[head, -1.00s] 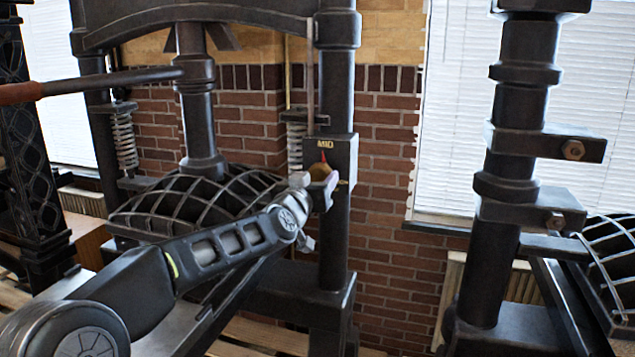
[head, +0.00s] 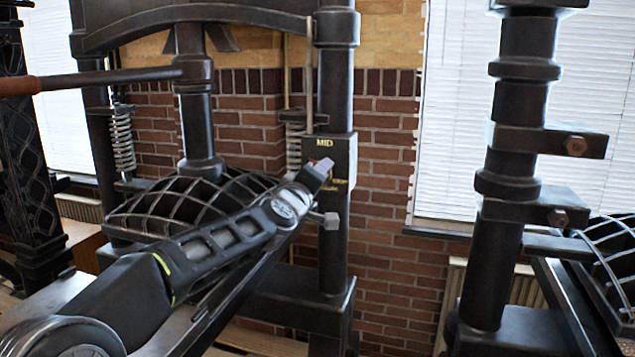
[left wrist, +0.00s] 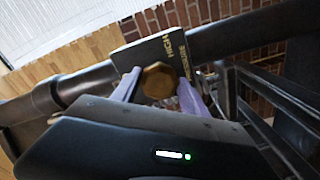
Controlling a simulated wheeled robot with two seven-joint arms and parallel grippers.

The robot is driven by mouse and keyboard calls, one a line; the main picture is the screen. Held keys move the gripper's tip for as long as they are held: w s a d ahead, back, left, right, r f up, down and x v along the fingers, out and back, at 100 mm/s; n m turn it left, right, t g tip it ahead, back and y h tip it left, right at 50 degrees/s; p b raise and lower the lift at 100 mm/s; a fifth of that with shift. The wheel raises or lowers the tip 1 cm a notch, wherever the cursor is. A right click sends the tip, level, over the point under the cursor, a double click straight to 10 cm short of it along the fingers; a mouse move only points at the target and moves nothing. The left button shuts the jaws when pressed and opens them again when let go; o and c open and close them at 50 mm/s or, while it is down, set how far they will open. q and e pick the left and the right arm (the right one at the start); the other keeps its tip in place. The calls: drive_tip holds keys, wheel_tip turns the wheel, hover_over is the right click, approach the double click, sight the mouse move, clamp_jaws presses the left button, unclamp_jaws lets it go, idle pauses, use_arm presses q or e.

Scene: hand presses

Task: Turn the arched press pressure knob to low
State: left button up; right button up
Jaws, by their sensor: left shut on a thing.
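The arched press pressure knob is a faceted brass knob (left wrist: 160,80), seen between two pale lilac fingers in the left wrist view. My left gripper (head: 319,170) is shut on it, and in the head view it hides most of the knob. The knob sits on a dark box (head: 343,150) on the press's right column. "MID" is readable at the top of the box in the head view. "HIGH" is readable on the plate (left wrist: 209,40) in the left wrist view. The knob's pointer is hidden, so its setting cannot be told. My right gripper is not in view.
The arched press's right column (head: 335,90) carries the box. A long lever with a red-brown grip (head: 18,86) reaches in from the left. A ribbed dark dome (head: 165,200) lies behind my arm. Another press column (head: 515,130) stands to the right, with brick wall between.

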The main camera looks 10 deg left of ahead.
use_arm(q)
drive_tip(key=n+b, duration=0.2)
drive_tip(key=n, duration=1)
drive_tip(key=shift+r, duration=0.1)
idle(0.4)
drive_tip(key=o, duration=1.4)
drive_tip(key=shift+c, duration=0.2)
drive_tip(key=shift+s, duration=0.15)
